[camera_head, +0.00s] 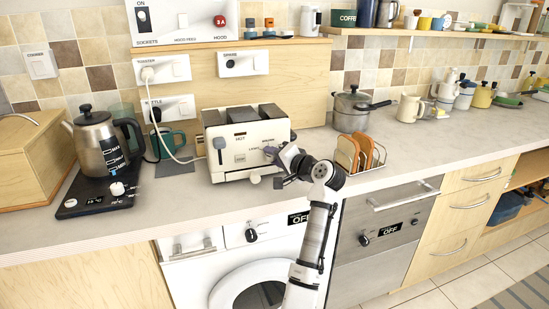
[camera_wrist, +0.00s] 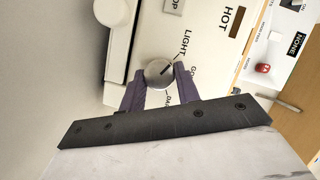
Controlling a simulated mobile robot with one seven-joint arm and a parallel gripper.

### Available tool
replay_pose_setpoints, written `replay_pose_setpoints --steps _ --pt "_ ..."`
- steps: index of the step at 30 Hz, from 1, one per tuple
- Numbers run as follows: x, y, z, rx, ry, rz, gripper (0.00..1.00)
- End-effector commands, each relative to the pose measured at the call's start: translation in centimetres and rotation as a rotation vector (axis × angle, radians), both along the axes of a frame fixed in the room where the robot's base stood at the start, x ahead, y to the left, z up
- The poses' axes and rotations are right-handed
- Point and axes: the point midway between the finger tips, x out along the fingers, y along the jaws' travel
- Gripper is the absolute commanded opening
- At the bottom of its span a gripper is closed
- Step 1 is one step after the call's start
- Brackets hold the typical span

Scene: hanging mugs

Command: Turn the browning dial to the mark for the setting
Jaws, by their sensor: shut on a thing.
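A further label, apparently DARK, is partly hidden by a finger. My gripper (camera_wrist: 160,78) has its purple fingers on both sides of the dial, shut on it. In the head view, my gripper (camera_head: 272,152) is at the right part of the toaster's front and hides the dial.
A toast rack (camera_head: 362,155) with bread slices stands close to the right of my gripper. A kettle (camera_head: 101,140) on its base is at the left. A pot (camera_head: 352,108) stands behind the rack. The counter in front of the toaster is clear.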

Motion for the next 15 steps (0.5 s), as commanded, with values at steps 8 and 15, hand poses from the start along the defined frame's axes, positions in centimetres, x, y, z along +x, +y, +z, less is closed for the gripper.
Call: replay_pose_setpoints --steps 8,15 --pt "-0.01 -0.04 -0.07 -0.012 -0.002 0.0 0.09" --pt "-0.01 -0.04 -0.06 -0.011 -0.002 0.001 0.4"
